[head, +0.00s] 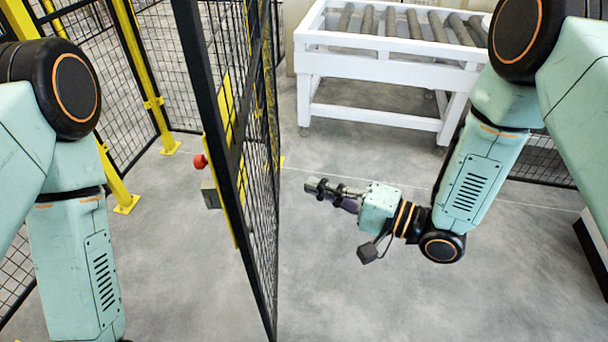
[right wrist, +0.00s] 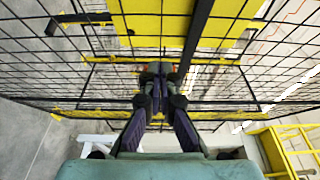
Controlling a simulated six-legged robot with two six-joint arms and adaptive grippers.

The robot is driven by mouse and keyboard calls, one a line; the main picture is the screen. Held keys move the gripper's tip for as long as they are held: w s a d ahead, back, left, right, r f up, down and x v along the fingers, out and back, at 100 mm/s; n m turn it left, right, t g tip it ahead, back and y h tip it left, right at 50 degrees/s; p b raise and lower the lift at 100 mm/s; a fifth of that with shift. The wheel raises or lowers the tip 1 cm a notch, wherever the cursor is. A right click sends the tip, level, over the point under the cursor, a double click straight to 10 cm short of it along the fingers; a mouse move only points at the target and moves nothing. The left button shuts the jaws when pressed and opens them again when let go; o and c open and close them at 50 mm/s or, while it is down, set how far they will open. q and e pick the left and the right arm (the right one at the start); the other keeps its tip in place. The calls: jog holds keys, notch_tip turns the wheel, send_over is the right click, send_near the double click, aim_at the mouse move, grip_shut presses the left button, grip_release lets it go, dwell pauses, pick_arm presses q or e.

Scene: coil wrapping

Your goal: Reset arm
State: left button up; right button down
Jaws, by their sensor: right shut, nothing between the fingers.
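My right gripper (head: 312,187) is in the middle of the head view, pointing left toward the black mesh gate (head: 262,190). It is shut and empty, and a gap shows between its tips and the mesh in that view. In the right wrist view its fingers (right wrist: 158,78) meet in front of the mesh and a yellow plate on it. My left arm comes down the left side of the head view, and its gripper is out of the picture.
A white roller conveyor (head: 385,76) stands at the back. The gate carries a red knob (head: 200,161) and a grey box (head: 210,194). Yellow fence posts (head: 150,90) with mesh stand at the left. The grey floor (head: 360,300) below my right arm is clear.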

jog(key=shift+s+d, duration=0.9)
jog(key=shift+s, duration=0.15)
